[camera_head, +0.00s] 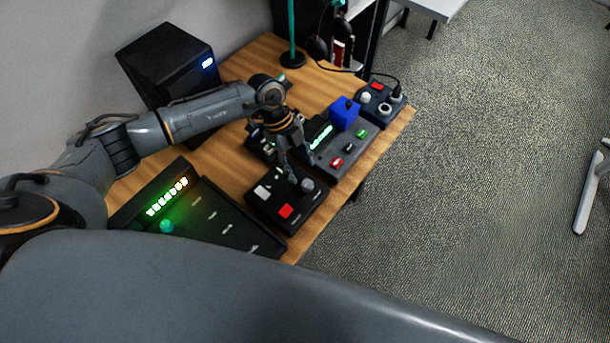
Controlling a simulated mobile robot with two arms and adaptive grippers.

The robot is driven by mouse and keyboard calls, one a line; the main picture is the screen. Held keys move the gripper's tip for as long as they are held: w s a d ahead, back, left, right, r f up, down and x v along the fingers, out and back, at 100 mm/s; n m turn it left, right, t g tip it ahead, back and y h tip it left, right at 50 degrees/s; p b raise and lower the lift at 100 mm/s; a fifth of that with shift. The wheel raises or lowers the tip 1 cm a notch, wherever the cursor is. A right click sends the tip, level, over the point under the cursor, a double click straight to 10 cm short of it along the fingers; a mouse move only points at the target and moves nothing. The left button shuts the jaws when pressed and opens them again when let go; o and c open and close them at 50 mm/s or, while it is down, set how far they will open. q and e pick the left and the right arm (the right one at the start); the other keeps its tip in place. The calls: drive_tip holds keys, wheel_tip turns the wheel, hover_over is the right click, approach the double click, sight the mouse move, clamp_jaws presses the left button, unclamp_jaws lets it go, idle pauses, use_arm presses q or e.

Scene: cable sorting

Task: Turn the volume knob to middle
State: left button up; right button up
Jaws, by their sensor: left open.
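My left arm reaches in from the left over the wooden desk. My left gripper (298,168) points down, open, with its fingers over the far edge of a black box. This black box (262,209) carries a grey round knob (307,185), a white button (262,192) and a red button (285,211). The knob is just in front of the fingertips; I cannot tell whether they touch it. A teal knob (167,226) sits on a dark console at the left, by a lit level bar (167,196). No label shows which knob is volume. My right gripper is out of view.
Behind the gripper, a grey panel (322,165) has a green light bar, red and green switches and a blue cube (344,113). A small box (381,102) with knobs is farther back. A black speaker (166,62) and a teal stand (291,40) are at the back.

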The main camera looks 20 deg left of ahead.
sight(307, 183)
use_arm(q)
drive_tip(key=x, duration=0.4)
drive_tip(key=shift+d+f, duration=0.15)
drive_tip(key=shift+s+d+f, duration=0.15)
drive_tip(key=shift+d+f, duration=0.05)
drive_tip(key=shift+f, duration=0.45)
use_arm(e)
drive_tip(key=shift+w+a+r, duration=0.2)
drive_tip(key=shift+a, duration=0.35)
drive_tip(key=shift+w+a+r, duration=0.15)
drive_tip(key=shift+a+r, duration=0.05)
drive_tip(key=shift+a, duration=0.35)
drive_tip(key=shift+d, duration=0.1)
use_arm(q)
clamp_jaws()
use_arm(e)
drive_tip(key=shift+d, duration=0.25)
